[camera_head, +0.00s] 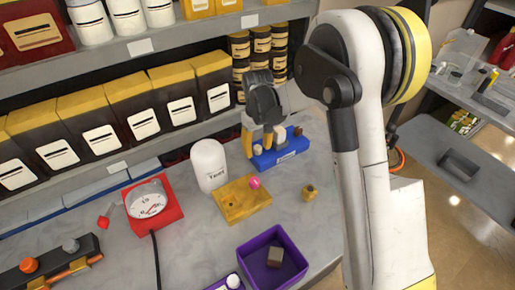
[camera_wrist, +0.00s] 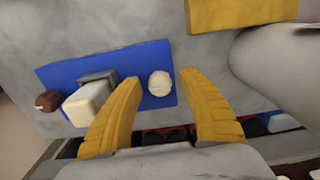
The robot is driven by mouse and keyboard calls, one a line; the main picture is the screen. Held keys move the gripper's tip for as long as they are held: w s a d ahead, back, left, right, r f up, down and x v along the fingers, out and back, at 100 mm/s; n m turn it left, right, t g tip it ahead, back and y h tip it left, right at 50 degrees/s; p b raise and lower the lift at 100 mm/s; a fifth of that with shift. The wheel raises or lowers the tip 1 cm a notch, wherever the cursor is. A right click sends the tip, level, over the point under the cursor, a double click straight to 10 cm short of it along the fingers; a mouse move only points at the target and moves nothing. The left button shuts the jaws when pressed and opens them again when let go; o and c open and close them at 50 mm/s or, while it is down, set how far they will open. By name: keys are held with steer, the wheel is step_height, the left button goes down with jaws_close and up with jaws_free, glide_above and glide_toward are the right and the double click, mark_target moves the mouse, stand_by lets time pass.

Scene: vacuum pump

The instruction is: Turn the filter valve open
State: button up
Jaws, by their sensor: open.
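My gripper (camera_head: 258,140) is open above the blue tray (camera_head: 285,154) at the back of the bench. In the wrist view its yellow fingers (camera_wrist: 159,80) spread on either side of a round cream piece (camera_wrist: 160,84) on the blue tray (camera_wrist: 58,75). Nothing is held; I cannot tell how far the fingertips are above the piece. A white block (camera_wrist: 88,104) sits on the same tray, left of the fingers. No part is clearly marked as the filter valve. A black unit at the lower left carries an orange knob (camera_head: 28,265) and a grey knob (camera_head: 70,244).
A white bottle (camera_head: 209,164), a yellow block (camera_head: 236,204) with a pink ball (camera_head: 254,182), and a red gauge (camera_head: 172,207) stand left of my gripper. A purple bin (camera_head: 302,262) is nearer. A shelf (camera_head: 118,168) with boxes and jars stands behind.

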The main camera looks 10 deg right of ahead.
mark_target(258, 147)
step_height(258, 147, up, 12)
stand_by(0.4)
steer(key=s+d+r+m+t, duration=0.1)
steer(key=s+d+r+t, duration=0.1)
steer(key=s+r, duration=0.3)
steer(key=s+d+r+m+t, duration=0.1)
steer(key=s+d+r, duration=0.25)
steer(key=s, duration=0.45)
steer(key=s+d+f+m+t, duration=0.1)
steer(key=s+t, duration=0.1)
steer(key=s, duration=0.4)
steer(key=s+d+f+m+t, duration=0.1)
steer(key=s+t, duration=0.1)
steer(key=s, duration=0.4)
steer(key=shift+s+f+m, duration=0.25)
steer(key=shift+s+m, duration=0.05)
steer(key=shift+s, duration=0.1)
